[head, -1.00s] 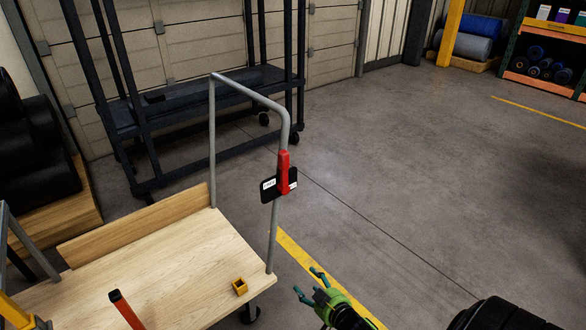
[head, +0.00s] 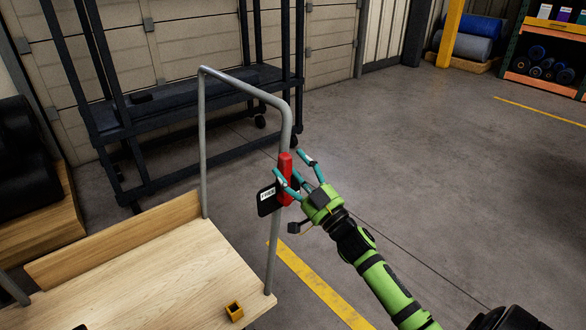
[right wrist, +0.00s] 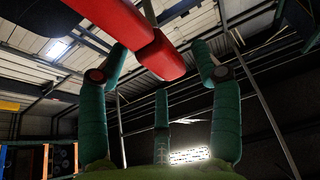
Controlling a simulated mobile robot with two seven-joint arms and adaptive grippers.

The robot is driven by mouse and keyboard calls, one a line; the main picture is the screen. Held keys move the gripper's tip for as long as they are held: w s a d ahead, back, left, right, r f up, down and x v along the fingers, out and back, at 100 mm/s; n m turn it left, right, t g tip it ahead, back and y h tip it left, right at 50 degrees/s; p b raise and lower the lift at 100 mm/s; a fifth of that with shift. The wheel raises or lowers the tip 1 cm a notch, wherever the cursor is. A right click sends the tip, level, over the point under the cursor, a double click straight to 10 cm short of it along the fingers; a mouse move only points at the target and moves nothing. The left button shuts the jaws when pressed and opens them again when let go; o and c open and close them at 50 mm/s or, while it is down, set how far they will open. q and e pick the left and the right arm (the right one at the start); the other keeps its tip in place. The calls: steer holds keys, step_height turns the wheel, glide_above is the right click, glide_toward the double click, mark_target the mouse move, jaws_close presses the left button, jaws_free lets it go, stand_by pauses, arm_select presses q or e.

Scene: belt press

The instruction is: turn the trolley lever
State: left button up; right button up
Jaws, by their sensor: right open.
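The red lever (head: 285,164) stands nearly upright on the grey tube post of the trolley handle (head: 203,140). A black plate (head: 267,203) with a white label sits behind it. My right gripper (head: 294,170) is open at the lever's right side, its teal fingers spread close around it. In the right wrist view the red lever (right wrist: 160,55) reaches in from the upper left, between the tips of the open right gripper (right wrist: 160,65). I cannot tell whether any finger touches it. My left gripper is not in view.
A dark rack (head: 180,110) stands behind the trolley. Black rolls (head: 25,150) lie at far left. The floor to the right is clear.

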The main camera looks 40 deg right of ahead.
steer(key=shift+w+r, duration=0.1)
steer(key=shift+w, duration=0.1)
jaws_close()
